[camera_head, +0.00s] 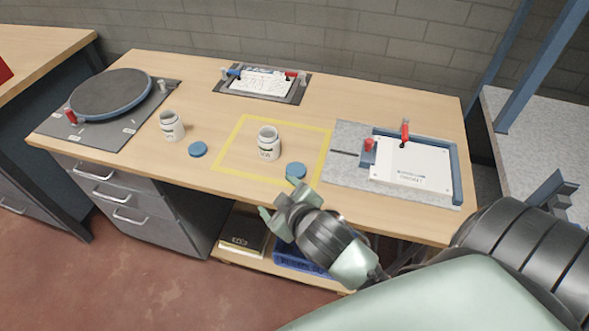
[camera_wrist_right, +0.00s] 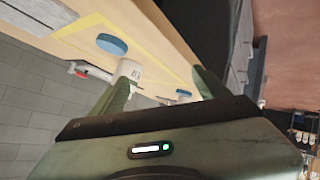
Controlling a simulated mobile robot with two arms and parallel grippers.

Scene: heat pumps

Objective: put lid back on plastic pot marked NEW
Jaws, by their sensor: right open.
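A white pot (camera_head: 268,145) stands open and upright inside a yellow taped square, with a dark label too small to read. It also shows in the right wrist view (camera_wrist_right: 131,70). A blue lid (camera_head: 296,171) lies to its right, near the table's front edge; it also shows in the wrist view (camera_wrist_right: 112,44). A second open white pot (camera_head: 172,127) stands further left, with another blue lid (camera_head: 198,149) beside it. I cannot read which pot is marked NEW. My right gripper (camera_head: 279,197) is open and empty, just in front of the nearer lid. My left gripper is out of view.
A round dark turntable (camera_head: 112,95) is on the left. A fixture with a white plate (camera_head: 412,165) and red clamps is on the right. Yellow tape (camera_head: 232,131) marks mostly free table.

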